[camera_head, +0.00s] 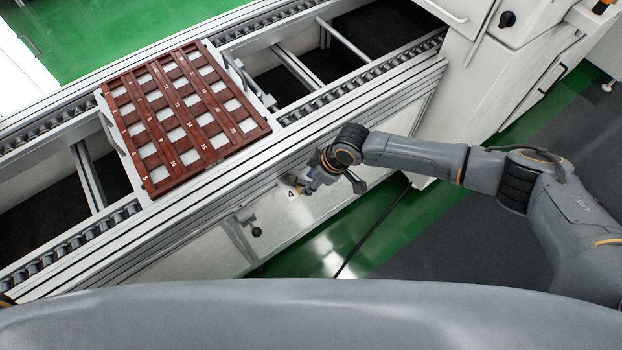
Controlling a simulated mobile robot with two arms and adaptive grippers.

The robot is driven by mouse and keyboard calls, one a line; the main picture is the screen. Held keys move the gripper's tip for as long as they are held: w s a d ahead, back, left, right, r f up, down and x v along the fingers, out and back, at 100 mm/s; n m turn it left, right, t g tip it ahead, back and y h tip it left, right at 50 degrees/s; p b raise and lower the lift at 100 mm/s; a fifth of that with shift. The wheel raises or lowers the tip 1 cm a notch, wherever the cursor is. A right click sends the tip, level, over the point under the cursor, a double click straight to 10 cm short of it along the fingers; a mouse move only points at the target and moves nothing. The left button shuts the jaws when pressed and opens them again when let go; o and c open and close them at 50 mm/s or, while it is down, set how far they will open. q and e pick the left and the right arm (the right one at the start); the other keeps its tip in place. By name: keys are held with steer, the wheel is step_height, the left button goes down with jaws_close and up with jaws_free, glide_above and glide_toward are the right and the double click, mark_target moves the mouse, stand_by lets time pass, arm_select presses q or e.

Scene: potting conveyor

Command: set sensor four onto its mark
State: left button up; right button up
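My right gripper (300,185) hangs in front of the conveyor's near side, right of the tray and lower in the picture. A small pale piece marked 4, sensor four (291,195), shows at its fingertips; the gripper appears shut on it, though the fingers are small and partly hidden. The red-brown grid tray (158,187) lies on the conveyor, with rows of pale square openings and small white numbers on its bars. The number for mark four is too small to make out.
The roller conveyor (100,212) runs from lower left to upper right, with a raised metal rail along its near side. A white machine cabinet (463,70) stands at the upper right. A black knob (256,231) sticks out from the conveyor's near side.

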jaws_close()
steer(key=shift+s+a+r+m+p, duration=0.1)
steer(key=shift+s+m+p, duration=0.2)
steer(key=shift+p, duration=0.5)
steer(key=shift+s+a+m+t+h+p, duration=0.35)
steer(key=shift+m+p, duration=0.7)
steer(key=shift+p, duration=0.2)
steer(key=shift+s+a+m+t+h+p, duration=0.25)
steer(key=shift+s+m+t+p, duration=0.15)
steer(key=shift+m+p, duration=0.8)
steer(key=shift+s+a+m+t+h+p, duration=0.35)
steer(key=shift+m+p, duration=0.6)
steer(key=shift+p, duration=0.4)
jaws_free()
